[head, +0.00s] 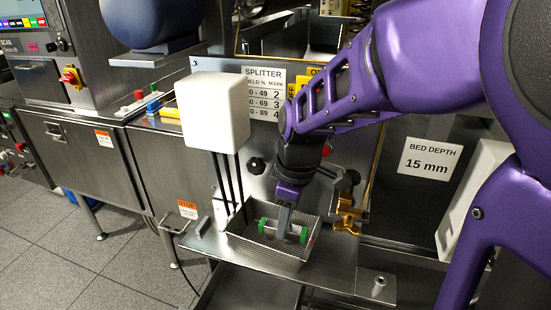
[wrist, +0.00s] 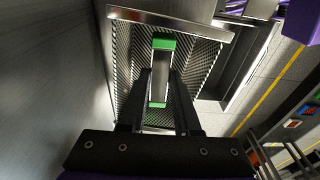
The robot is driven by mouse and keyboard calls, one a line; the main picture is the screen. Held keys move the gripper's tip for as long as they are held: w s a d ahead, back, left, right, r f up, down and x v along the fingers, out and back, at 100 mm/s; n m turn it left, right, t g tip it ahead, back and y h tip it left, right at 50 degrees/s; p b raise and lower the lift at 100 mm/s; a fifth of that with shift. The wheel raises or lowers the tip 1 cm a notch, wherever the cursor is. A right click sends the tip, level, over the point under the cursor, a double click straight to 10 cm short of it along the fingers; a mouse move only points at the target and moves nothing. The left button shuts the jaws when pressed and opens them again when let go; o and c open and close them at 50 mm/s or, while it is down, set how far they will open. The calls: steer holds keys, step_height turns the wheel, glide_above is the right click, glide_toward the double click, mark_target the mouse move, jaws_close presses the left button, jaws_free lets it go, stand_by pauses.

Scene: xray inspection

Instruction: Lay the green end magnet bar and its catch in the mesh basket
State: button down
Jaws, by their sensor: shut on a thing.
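The magnet bar (head: 262,226) is a grey bar with green ends. In the head view it shows within the outline of the mesh basket (head: 262,254). My gripper (head: 283,232) points down into the basket and is shut on the bar's middle. In the wrist view the bar (wrist: 163,43) lies lengthwise between the fingers of my gripper (wrist: 160,78), with the mesh basket (wrist: 205,62) around and below it. I cannot tell whether the bar touches the basket floor. The catch on the bar is too small or hidden to make out.
The basket stands on a steel shelf (head: 335,270). A white box (head: 212,112) on dark rods rises behind it at the left. A brass fitting (head: 347,215) is close on the right. A metal peg (head: 379,285) stands near the shelf's right end.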

steer(key=shift+f+b, duration=0.6)
steer(key=shift+f, duration=0.3)
stand_by(0.9)
steer(key=c, duration=0.5)
jaws_free()
steer(key=shift+c, duration=0.2)
